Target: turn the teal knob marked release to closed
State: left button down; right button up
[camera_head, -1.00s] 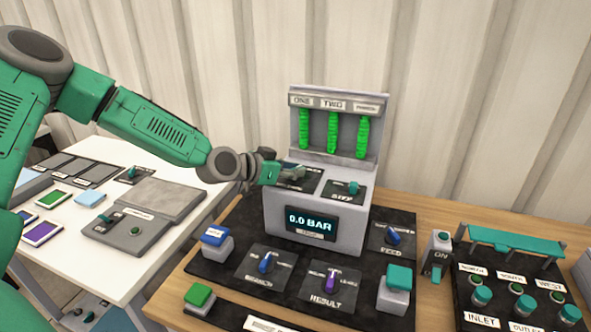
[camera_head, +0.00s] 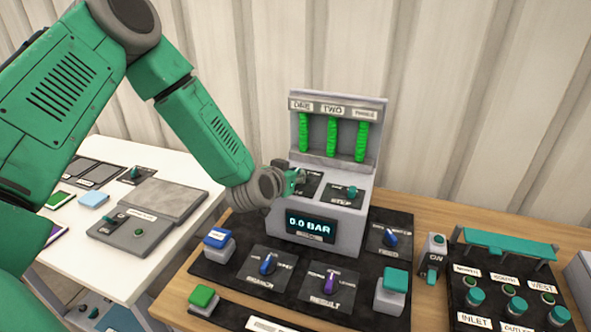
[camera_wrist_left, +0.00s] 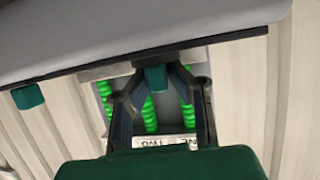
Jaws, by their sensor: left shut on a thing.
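A grey manifold unit (camera_head: 350,232) carries two knob panels on its top ledge. My left gripper (camera_head: 300,178) comes in from the left over the left panel. In the left wrist view its two dark fingers (camera_wrist_left: 160,90) are shut on a teal knob (camera_wrist_left: 157,77), one finger on each side. The head view hides most of this knob, and its label is not readable, so I cannot confirm "release" or its setting. A second teal knob (camera_head: 351,192) sits on the right panel, apart from the gripper; it also shows in the left wrist view (camera_wrist_left: 27,97). My right gripper is not in view.
Several green columns (camera_head: 333,135) stand behind the ledge. The display (camera_head: 311,226) reads 0.0 BAR. Below are blue (camera_head: 268,265) and purple (camera_head: 329,282) knobs and a blue button (camera_head: 217,238). A valve panel (camera_head: 475,270) stands at right, a white table (camera_head: 150,160) at left.

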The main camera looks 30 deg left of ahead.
pick_arm(q)
jog(key=n+y, duration=0.2)
jog(key=n+g+y+p, duration=0.1)
jog(key=n+y, duration=0.1)
jog(key=y, duration=0.1)
jog(key=shift+d+n+g, duration=0.15)
jog(key=shift+n+g, duration=0.15)
jog(key=shift+n+g+y+p, duration=0.45)
jog(key=shift+n+g+y, duration=0.95)
jog(key=shift+n+y, duration=0.35)
jog(key=c, duration=1.5)
grip_release()
jog(key=shift+w, duration=0.15)
jog(key=shift+c, duration=0.2)
jog(key=v, duration=1.1)
jog(key=shift+d, duration=0.35)
